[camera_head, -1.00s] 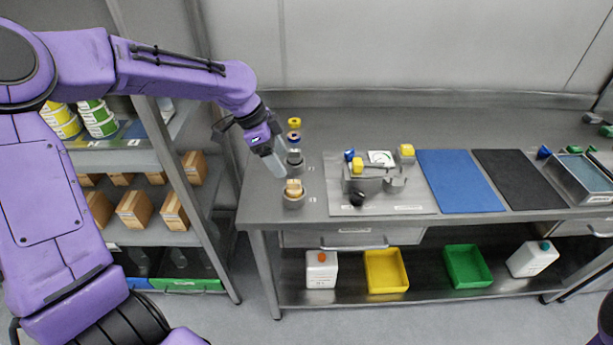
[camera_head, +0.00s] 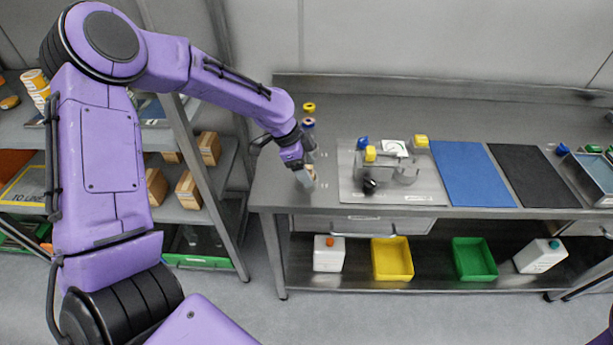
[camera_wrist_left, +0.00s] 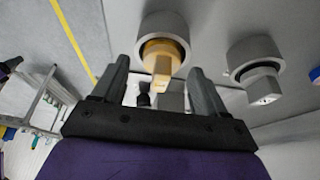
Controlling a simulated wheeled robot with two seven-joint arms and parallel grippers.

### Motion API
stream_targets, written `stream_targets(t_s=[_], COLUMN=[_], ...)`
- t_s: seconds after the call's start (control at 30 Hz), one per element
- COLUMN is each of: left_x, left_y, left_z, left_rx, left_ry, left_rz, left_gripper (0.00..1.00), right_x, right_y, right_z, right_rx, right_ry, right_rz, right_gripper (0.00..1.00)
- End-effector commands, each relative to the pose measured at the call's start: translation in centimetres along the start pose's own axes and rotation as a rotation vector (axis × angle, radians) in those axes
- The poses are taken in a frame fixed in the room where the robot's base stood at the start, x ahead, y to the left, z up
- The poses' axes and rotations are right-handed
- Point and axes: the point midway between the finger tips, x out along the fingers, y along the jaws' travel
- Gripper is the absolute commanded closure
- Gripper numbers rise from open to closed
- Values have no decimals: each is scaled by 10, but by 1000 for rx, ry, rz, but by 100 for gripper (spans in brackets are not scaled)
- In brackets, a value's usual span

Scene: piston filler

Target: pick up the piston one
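A tan piston (camera_wrist_left: 163,62) sits in a round grey holder (camera_wrist_left: 165,28) in the left wrist view. A grey piston (camera_wrist_left: 264,88) sits in a like holder (camera_wrist_left: 254,55) to its right. I see no label telling which is piston one. My left gripper (camera_wrist_left: 160,70) is open, its fingers on either side of the tan piston with a gap showing on each side. In the head view my left gripper (camera_head: 306,180) is low over the left end of the bench and covers most of the tan piston. My right gripper is out of view.
A fixture plate (camera_head: 420,190) with a metal block and yellow and blue knobs lies right of the gripper. Blue (camera_head: 470,175) and black (camera_head: 535,176) mats lie beyond it. A yellow-topped item (camera_head: 308,106) stands behind. A shelf rack post (camera_head: 205,170) stands left.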

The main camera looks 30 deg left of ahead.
Motion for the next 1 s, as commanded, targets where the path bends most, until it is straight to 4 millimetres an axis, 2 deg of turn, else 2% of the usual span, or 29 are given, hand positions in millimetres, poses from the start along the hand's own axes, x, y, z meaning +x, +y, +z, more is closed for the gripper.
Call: stream_targets(t_s=[0.03,0.2,0.47,0.63,0.73,0.87,1.0], left_x=[0,0,-1,-13,-30,-60,-98], left_y=[0,0,0,-1,-1,10,23], left_z=[0,0,0,-6,-13,-6,3], left_rx=[0,0,0,2,3,2,3], left_ry=[0,0,0,2,4,5,5], left_rz=[0,0,-1,-3,-4,-3,-5], left_gripper=[43,98,100,100,100,100,100], right_x=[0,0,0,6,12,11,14], right_y=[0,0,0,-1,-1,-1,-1], right_z=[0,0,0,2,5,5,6], right_rx=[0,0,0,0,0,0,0], right_ry=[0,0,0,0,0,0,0], right_rz=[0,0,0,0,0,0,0], right_gripper=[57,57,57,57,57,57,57])
